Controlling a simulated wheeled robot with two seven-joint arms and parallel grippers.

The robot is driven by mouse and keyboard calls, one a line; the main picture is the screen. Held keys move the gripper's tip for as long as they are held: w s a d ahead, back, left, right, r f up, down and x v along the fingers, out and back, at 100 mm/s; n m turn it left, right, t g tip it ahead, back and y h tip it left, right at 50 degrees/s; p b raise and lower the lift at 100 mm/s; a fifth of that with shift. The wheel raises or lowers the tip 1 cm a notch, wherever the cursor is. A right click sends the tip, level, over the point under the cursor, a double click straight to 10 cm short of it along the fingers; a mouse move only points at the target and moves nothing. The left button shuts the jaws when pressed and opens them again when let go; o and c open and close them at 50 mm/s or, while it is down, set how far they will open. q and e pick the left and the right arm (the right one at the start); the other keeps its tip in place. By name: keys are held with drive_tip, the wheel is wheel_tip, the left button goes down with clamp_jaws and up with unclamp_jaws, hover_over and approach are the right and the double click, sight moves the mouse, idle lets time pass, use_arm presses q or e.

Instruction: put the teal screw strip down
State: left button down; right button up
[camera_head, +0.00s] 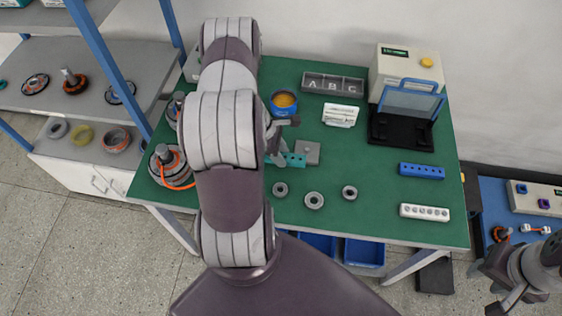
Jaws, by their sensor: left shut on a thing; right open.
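The teal screw strip (295,160) is a small teal bar with dark holes, low over or on the green table (385,211). My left gripper (278,154) is shut on it near its left part; my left arm hides some of that area. I cannot tell whether the strip touches the table. A grey block (308,150) lies right behind the strip's right end. My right gripper (507,290) is open and empty at the bottom right, away from the green table.
Blue strip (422,171) and white strip (425,212) lie at the right. Three grey rings (314,200) lie in front. Motors (171,165) stand left. The table's middle right is clear.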

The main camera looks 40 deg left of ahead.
use_arm(q)
wheel_tip(320, 180, down, 4)
drive_tip(key=b, duration=0.3)
drive_tip(key=shift+f, duration=0.1)
drive_tip(key=shift+r, duration=0.2)
drive_tip(key=shift+f, duration=0.15)
drive_tip(key=c, duration=1.1)
unclamp_jaws()
drive_tip(key=shift+c, duration=0.2)
drive_tip(key=o, duration=0.4)
